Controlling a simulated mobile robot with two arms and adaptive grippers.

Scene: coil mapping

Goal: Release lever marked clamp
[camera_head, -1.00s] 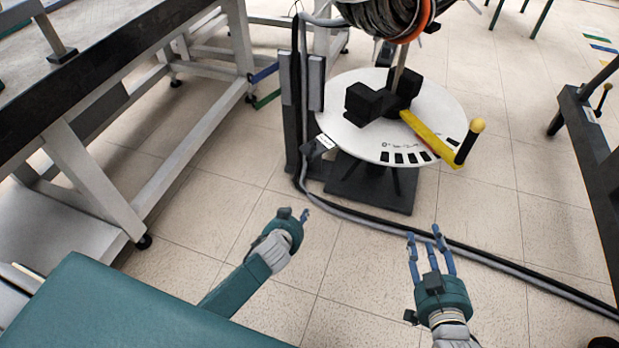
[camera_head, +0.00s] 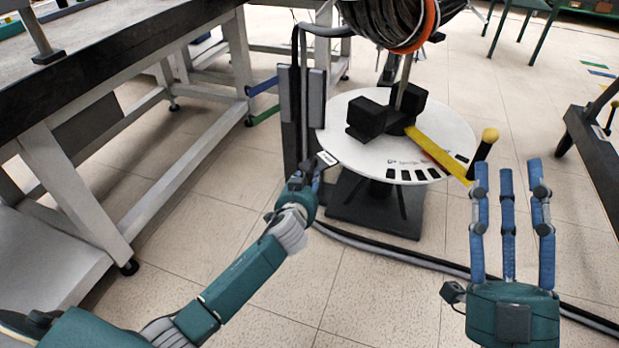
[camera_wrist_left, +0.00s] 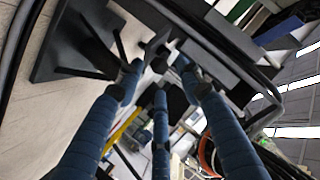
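A small white tag (camera_head: 327,158), its print too small to read, sits by a dark lever-like part (camera_head: 308,167) low on the black post, beside the round white table. I cannot confirm that it is marked clamp. My left gripper (camera_head: 313,179) is right at this part and covers some of it. In the left wrist view the blue fingers (camera_wrist_left: 160,82) are spread, with dark metal parts just beyond their tips; contact cannot be told. My right gripper (camera_head: 508,180) has its fingers straight and apart, open and empty, right of the round table.
The round white table (camera_head: 352,151) carries black blocks, a yellow arm (camera_head: 437,153) with a ball-topped handle (camera_head: 487,140), and a cable coil (camera_head: 385,22) above. The black post (camera_head: 295,115) stands left of it. Cables (camera_head: 400,257) cross the floor. A workbench (camera_head: 110,75) stands at left.

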